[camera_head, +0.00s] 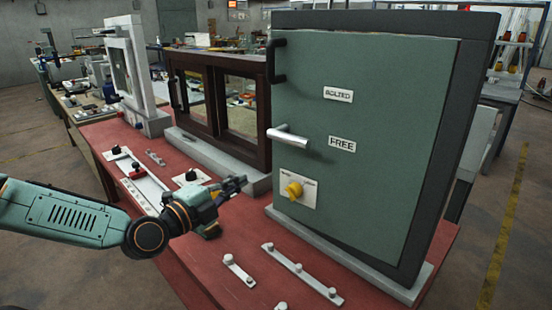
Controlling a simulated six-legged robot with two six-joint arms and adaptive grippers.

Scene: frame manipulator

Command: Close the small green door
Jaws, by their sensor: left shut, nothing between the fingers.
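The green door (370,170) is the front of a dark cabinet (455,140) standing upright at the right of the red table. It carries a black pull handle (277,62) at its upper left edge, a silver lever (288,138) below that and a yellow knob (293,190) near the bottom. Labels on it read BOLTED and FREE. The door lies close to the cabinet front; I cannot tell whether a small gap is left. My left gripper (226,198) is shut and empty, above the table, left of the door and apart from it. My right gripper is not in view.
A brown-framed double window (216,100) stands behind left of the door, and a white frame (128,70) farther left. Switch plates lie near my left arm. Low metal strips (300,272) with knobs lie on the red table (215,265) in front of the cabinet.

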